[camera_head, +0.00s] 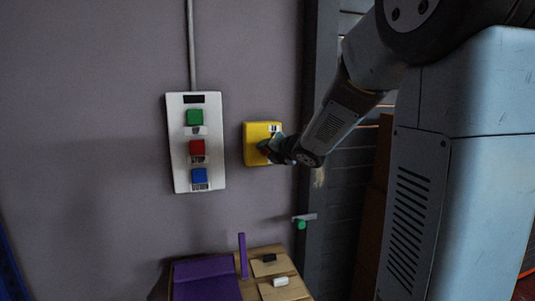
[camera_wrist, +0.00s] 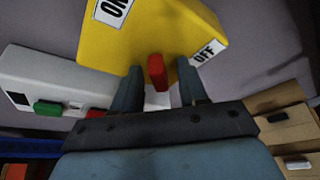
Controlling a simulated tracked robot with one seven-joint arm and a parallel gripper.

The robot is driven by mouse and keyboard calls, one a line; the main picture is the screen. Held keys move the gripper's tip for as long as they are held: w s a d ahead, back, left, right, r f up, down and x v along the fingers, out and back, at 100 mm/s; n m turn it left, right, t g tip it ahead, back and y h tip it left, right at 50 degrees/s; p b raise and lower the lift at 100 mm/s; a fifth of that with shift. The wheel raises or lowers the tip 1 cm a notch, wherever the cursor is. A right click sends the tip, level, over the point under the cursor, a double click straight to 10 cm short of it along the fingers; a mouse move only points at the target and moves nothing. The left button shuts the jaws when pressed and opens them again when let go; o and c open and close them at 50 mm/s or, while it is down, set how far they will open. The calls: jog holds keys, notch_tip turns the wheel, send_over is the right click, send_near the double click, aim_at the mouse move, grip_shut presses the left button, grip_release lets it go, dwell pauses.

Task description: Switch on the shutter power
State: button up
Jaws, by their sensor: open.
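The yellow switch box (camera_head: 263,131) is on the wall, right of the white button panel. It fills the top of the wrist view (camera_wrist: 160,30), with an ON label (camera_wrist: 113,9) at upper left and an OFF label (camera_wrist: 207,52) at lower right. A red lever (camera_wrist: 156,72) sticks out of the box. My gripper (camera_wrist: 160,84) is open, with one finger on each side of the lever; I cannot tell if either touches it. In the head view my gripper (camera_head: 272,150) covers the box's lower right part. Which label the lever is set to is unclear.
The white panel (camera_head: 211,160) carries green (camera_head: 194,117), red (camera_head: 197,147) and blue (camera_head: 199,176) buttons. A wooden stand (camera_head: 262,291) below holds a purple piece (camera_head: 207,280) and small black and white items. A green-tipped handle (camera_head: 301,224) juts out near the dark door frame.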

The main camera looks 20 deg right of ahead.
grip_shut()
dwell(0.3)
jog(key=shift+m, duration=0.3)
jog(key=shift+d+f+m+t+y, duration=0.25)
jog(key=shift+m+t, duration=0.7)
jog(key=shift+m, duration=1.75)
jog(key=shift+a+m+t+y, duration=0.3)
jog(key=shift+m+t, duration=0.7)
jog(key=shift+m, duration=1.7)
jog(key=shift+d+f+m+t+y, duration=0.25)
jog(key=shift+m+t, duration=0.7)
jog(key=shift+m, duration=1.75)
jog(key=shift+a+r+m, duration=0.1)
jog(key=shift+r+m, duration=0.05)
jog(key=shift+m, duration=0.15)
